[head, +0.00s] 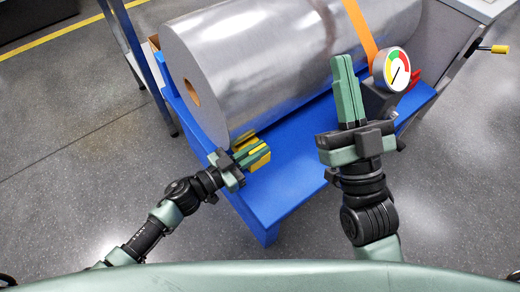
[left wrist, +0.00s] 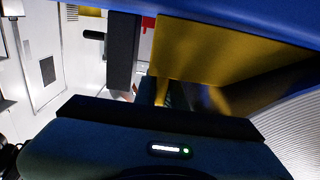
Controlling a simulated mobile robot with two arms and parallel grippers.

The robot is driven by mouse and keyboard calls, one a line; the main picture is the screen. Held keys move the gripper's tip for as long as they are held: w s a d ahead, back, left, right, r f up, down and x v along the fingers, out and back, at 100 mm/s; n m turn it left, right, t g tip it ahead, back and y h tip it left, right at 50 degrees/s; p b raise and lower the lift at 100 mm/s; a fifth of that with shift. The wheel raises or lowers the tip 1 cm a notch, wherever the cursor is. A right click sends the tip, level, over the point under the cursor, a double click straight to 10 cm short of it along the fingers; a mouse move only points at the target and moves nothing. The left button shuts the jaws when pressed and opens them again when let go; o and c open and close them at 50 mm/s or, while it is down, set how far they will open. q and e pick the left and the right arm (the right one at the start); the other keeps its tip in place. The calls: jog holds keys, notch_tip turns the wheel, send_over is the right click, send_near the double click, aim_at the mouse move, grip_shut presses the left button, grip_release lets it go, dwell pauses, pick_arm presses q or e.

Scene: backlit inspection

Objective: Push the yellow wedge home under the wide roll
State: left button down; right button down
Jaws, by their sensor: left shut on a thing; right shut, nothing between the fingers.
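The wide roll (head: 250,62) is a big silver cylinder lying on a blue stand (head: 290,165). The yellow wedge (head: 246,138) is at the roll's lower near side, by the stand's left end, partly hidden by my left gripper. My left gripper (head: 254,154) is shut on the wedge. In the left wrist view the wedge (left wrist: 215,50) is a large yellow block close to the grey roll (left wrist: 300,125); whether they touch is unclear. My right gripper (head: 342,62) is shut and empty, raised in front of the roll.
An orange strap (head: 361,28) crosses the roll. A round dial gauge (head: 397,70) stands right of my right gripper, with a red part (head: 415,80) beside it. The blue stand's top is clear between my grippers. Grey floor (head: 80,140) lies left.

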pick_arm(q)
jog(key=shift+w+a, duration=0.3)
pick_arm(e)
jog(key=shift+w+f+g, duration=0.3)
jog(key=shift+w+f, duration=0.05)
jog(key=shift+f, duration=0.1)
pick_arm(q)
jog(key=c, duration=1.4)
grip_release()
jog(key=shift+r, duration=0.1)
pick_arm(e)
jog(key=shift+r, duration=0.2)
